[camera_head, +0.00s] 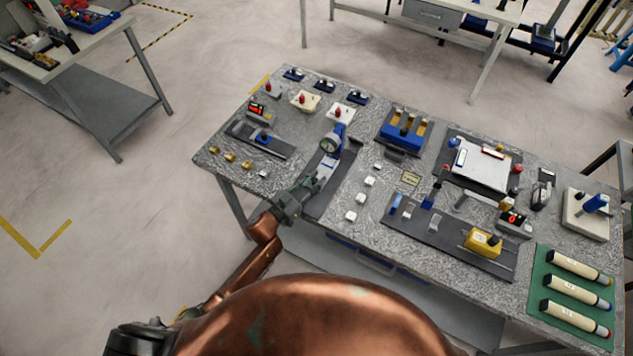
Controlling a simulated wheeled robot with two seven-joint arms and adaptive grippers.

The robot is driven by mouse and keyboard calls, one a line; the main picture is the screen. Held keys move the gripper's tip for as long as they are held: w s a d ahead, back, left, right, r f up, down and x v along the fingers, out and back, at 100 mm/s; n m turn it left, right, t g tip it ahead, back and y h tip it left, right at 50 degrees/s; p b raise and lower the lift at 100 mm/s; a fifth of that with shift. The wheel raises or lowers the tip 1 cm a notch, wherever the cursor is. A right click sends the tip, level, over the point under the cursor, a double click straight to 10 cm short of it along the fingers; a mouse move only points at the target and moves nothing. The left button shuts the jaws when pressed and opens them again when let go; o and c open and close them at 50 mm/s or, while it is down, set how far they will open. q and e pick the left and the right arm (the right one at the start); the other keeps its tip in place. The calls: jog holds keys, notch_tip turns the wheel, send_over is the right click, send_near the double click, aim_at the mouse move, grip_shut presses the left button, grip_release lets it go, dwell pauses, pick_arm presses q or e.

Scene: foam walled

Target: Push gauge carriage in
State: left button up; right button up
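The gauge carriage (332,143) is a blue block with a round grey dial gauge, upright toward the far end of a dark track plate (317,207) on the speckled grey table. A pale piece lies just in front of the gauge on the same track. My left gripper (322,178) reaches over the near part of the track, its fingertips pointing at the carriage from the front. A small gap seems to lie between fingertips and dial, but contact with the pale piece cannot be told. The fingers are too small to show whether they are open. My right gripper is out of view.
A slide fixture (258,140) with a blue knob stands left of the track. Several white cubes (363,193) lie close on its right. A blue block with yellow slots (404,131) stands behind right. A long dark fixture (450,235) and green mat (542,325) fill the right.

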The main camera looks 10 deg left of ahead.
pick_arm(q)
jog(key=o, duration=0.3)
jog(key=shift+w+f, duration=0.1)
jog(key=shift+w, duration=0.05)
jog(key=shift+o, duration=0.6)
jog(key=v, duration=1.2)
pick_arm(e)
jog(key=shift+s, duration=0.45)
